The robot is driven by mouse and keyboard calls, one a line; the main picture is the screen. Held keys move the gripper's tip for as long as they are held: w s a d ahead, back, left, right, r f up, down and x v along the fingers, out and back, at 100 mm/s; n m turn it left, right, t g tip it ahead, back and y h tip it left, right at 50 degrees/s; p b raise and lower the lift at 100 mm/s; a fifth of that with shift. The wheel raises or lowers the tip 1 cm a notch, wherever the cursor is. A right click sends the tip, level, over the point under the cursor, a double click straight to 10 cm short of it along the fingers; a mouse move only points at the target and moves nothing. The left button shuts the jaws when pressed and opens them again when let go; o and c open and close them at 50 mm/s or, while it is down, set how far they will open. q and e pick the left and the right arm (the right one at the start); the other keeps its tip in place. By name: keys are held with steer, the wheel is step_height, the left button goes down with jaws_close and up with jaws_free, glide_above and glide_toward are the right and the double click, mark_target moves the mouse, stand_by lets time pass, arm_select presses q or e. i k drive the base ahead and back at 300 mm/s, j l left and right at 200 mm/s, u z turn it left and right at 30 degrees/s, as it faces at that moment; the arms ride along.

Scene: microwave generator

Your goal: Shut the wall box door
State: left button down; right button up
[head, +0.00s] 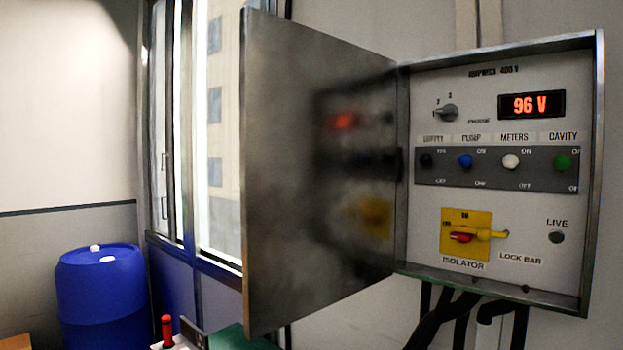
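The wall box (530,90) hangs on the wall at the right of the head view, its front panel in plain sight. Its metal door (285,180) is hinged on the box's left side and stands wide open, swung out toward me. The door's inner face dimly reflects the panel. The panel has a red display (532,105) reading 96 V, a row of coloured switches (497,169) and a yellow isolator plate (466,236) with a red and yellow handle. Neither of my grippers shows in this view.
Black cables (450,316) hang below the box. A blue drum (101,300) stands at the lower left. A window (215,130) is behind the door. A red-topped item (167,328) shows at the bottom edge. The space in front of the panel looks clear.

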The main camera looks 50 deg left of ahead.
mark_target(317, 127)
steer(key=i+j+z, duration=0.1)
steer(key=j, duration=1.1)
steer(key=i+j+z, duration=0.15)
steer(key=j, duration=1.1)
